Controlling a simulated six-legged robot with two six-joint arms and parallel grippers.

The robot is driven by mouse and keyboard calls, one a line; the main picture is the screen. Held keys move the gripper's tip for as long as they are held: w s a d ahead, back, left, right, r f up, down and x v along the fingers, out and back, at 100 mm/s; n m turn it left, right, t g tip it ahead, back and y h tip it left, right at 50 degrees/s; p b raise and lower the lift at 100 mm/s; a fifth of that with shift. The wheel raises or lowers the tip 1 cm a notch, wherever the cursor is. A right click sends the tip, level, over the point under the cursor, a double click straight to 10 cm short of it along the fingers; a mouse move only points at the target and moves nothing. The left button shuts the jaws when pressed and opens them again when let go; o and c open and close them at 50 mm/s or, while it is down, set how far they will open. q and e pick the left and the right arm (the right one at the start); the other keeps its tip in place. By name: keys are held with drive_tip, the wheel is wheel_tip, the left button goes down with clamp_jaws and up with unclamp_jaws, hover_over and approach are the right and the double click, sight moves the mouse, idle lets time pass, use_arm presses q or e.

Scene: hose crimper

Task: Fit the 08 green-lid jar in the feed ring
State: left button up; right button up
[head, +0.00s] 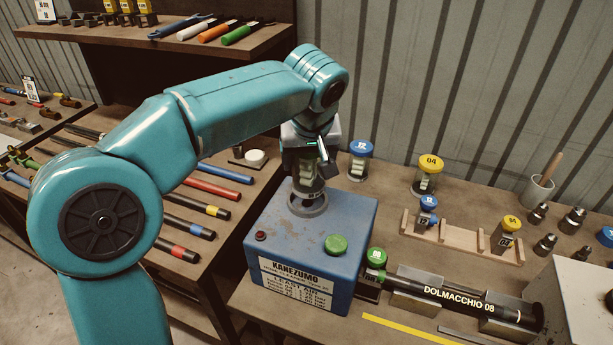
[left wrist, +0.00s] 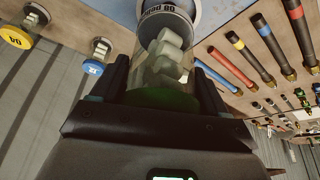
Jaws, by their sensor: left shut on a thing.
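My left gripper (head: 312,160) is shut on a clear jar with pale pieces inside, held upright over the blue machine. The jar (head: 306,184) has its lower end at the grey feed ring (head: 308,205) on the machine's top. I cannot tell how far it sits in the ring. In the left wrist view the jar (left wrist: 168,62) stands between the gripper's fingers (left wrist: 165,88), with its green lid (left wrist: 162,98) nearest the palm. The ring (left wrist: 165,15) with printed lettering shows at the jar's far end. My right gripper is in neither view.
The blue machine (head: 285,235) has a green button (head: 337,245) and a red one. A small green-capped item (head: 376,258) stands by the black hose (head: 455,295). Blue-lid (head: 361,152) and yellow-lid (head: 428,167) jars stand behind, near a wooden rack (head: 465,240).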

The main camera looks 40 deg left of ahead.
sight(307, 172)
use_arm(q)
drive_tip(key=f, duration=0.3)
drive_tip(key=shift+s+f, duration=0.15)
drive_tip(key=shift+s, duration=0.1)
drive_tip(key=shift+w+f, duration=0.2)
drive_tip(key=shift+f, duration=0.05)
drive_tip(key=shift+s+d, duration=0.1)
drive_tip(key=shift+s, duration=0.05)
drive_tip(key=shift+f+b, duration=0.15)
drive_tip(key=shift+b, duration=0.2)
drive_tip(key=o, duration=1.2)
drive_tip(key=shift+r+p, duration=0.4)
drive_tip(key=v, duration=1.1)
drive_tip(key=shift+s+r, duration=0.1)
drive_tip(key=shift+r, duration=0.25)
